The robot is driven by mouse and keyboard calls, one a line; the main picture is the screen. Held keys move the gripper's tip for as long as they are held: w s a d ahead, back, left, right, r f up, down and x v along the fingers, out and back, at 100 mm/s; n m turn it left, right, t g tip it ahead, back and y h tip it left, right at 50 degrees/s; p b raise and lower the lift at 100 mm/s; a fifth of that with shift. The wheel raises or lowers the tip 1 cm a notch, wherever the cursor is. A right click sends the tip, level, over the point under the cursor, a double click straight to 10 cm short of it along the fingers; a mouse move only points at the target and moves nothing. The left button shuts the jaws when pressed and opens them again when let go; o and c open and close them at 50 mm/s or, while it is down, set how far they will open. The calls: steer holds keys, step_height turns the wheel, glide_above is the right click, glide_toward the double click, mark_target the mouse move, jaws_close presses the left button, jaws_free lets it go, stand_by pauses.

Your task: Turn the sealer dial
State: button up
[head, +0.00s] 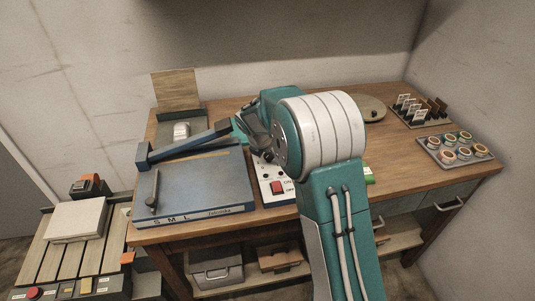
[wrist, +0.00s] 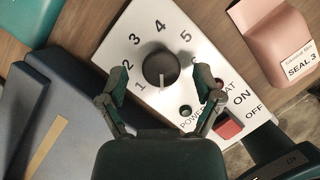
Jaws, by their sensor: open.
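The sealer dial (wrist: 161,69) is a round dark knob on a white panel (wrist: 125,43) printed with numbers around it. A pale line shows on the knob's lower part in the wrist view; I cannot tell which number it marks. My gripper (wrist: 164,92) is open, with one finger on each side below the dial; contact is not clear. In the head view the panel (head: 266,187) shows beside my arm, and the dial is hidden behind the arm. My gripper (head: 255,140) is partly hidden there.
A red power switch (wrist: 228,124) sits close to the right finger. A pink block labelled SEAL 3 (wrist: 268,38) lies beyond the panel. A blue board with a lever arm (head: 195,187) stands left. A card rack (head: 420,111) and a tray of round items (head: 456,149) are at right.

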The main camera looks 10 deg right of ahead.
jaws_close()
stand_by(0.4)
